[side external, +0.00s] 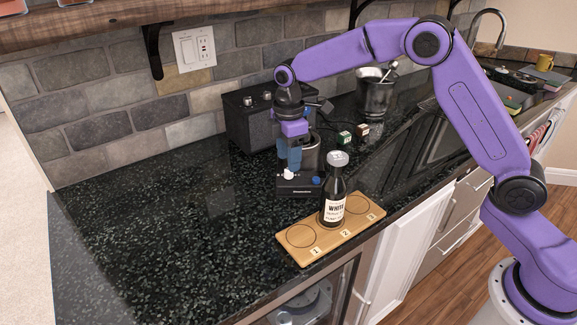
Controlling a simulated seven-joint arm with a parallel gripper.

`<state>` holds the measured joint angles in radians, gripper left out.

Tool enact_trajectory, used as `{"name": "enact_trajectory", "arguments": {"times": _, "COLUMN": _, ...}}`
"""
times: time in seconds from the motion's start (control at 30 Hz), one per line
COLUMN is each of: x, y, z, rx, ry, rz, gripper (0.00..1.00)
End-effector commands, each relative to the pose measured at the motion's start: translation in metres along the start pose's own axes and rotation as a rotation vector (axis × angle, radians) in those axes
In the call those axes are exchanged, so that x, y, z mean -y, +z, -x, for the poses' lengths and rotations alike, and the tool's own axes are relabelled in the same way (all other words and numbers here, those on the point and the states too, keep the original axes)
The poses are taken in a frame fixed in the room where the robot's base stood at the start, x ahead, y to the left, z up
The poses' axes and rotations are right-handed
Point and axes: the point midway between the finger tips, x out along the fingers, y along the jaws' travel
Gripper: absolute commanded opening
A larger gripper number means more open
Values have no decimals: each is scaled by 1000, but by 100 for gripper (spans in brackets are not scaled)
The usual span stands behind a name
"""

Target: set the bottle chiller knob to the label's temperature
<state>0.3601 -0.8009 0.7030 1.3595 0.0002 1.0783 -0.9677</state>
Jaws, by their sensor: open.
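A dark bottle (332,204) with a silver cap stands upright on the middle circle of a wooden board (323,236). Its pale label reads "WHITE" and "SERVE AT", but the temperature line is too small to read. Behind it is the bottle chiller (298,188), a low black unit with a dark cylinder (309,153) at its back. A blue knob (316,181) shows at its front right; its setting is not readable. My gripper (289,173) points down over the front left of the chiller, open, with its pale tips close to the panel. I cannot tell whether they touch anything.
A black box with knobs (250,125) stands behind my gripper against the brick wall. Small cubes (345,137) and a dark bucket (375,97) are further back right. The counter (150,230) at left is clear; its front edge runs just before the board.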

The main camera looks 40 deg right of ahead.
Motion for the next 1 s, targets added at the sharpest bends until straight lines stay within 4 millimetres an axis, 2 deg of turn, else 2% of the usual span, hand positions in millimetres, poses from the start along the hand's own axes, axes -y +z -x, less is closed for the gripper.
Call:
{"name": "enact_trajectory", "arguments": {"times": 0.1, "x": 1, "y": 1, "z": -18, "rx": 2, "ry": -3, "rz": 0, "gripper": 50}}
{"name": "enact_trajectory", "arguments": {"times": 0.23, "x": 1, "y": 0, "z": -30, "rx": 1, "ry": -2, "rz": 1, "gripper": 50}}
{"name": "enact_trajectory", "arguments": {"times": 0.63, "x": 0, "y": 0, "z": -37, "rx": 0, "ry": 0, "rz": 1, "gripper": 50}}
{"name": "enact_trajectory", "arguments": {"times": 0.67, "x": 0, "y": 0, "z": -37, "rx": 0, "ry": 0, "rz": 1, "gripper": 44}}
{"name": "enact_trajectory", "arguments": {"times": 0.7, "x": 0, "y": 0, "z": -37, "rx": 0, "ry": 0, "rz": 1, "gripper": 31}}
{"name": "enact_trajectory", "arguments": {"times": 0.8, "x": 0, "y": 0, "z": -36, "rx": 0, "ry": 0, "rz": 1, "gripper": 0}}
{"name": "enact_trajectory", "arguments": {"times": 1.0, "x": 0, "y": 0, "z": -36, "rx": 0, "ry": 0, "rz": -3, "gripper": 0}}
